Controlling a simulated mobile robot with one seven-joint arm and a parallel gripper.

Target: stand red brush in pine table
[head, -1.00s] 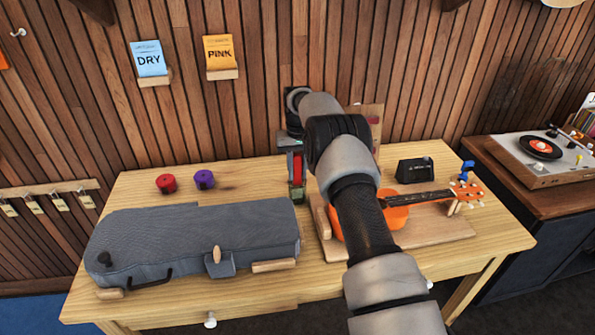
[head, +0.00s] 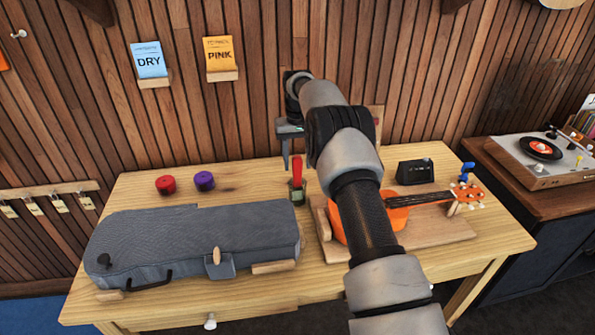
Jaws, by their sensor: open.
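The red brush (head: 297,172) stands upright, red handle up, in a small greenish see-through holder (head: 298,192). The holder is on the pine table (head: 240,184), towards its back, between the grey case and the orange ukulele. The lower end of the brush is hard to make out inside the holder. My gripper (head: 295,154) is open and points down above the holder, empty. One finger shows just left of the top of the handle, apart from it. The other finger is partly hidden by my arm.
A red pot (head: 166,184) and a purple pot (head: 204,180) stand at the back left. The grey case (head: 190,243) fills the front left. The orange ukulele (head: 395,215) lies right, partly behind my arm, near a small black box (head: 415,171). A slatted wall rises behind.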

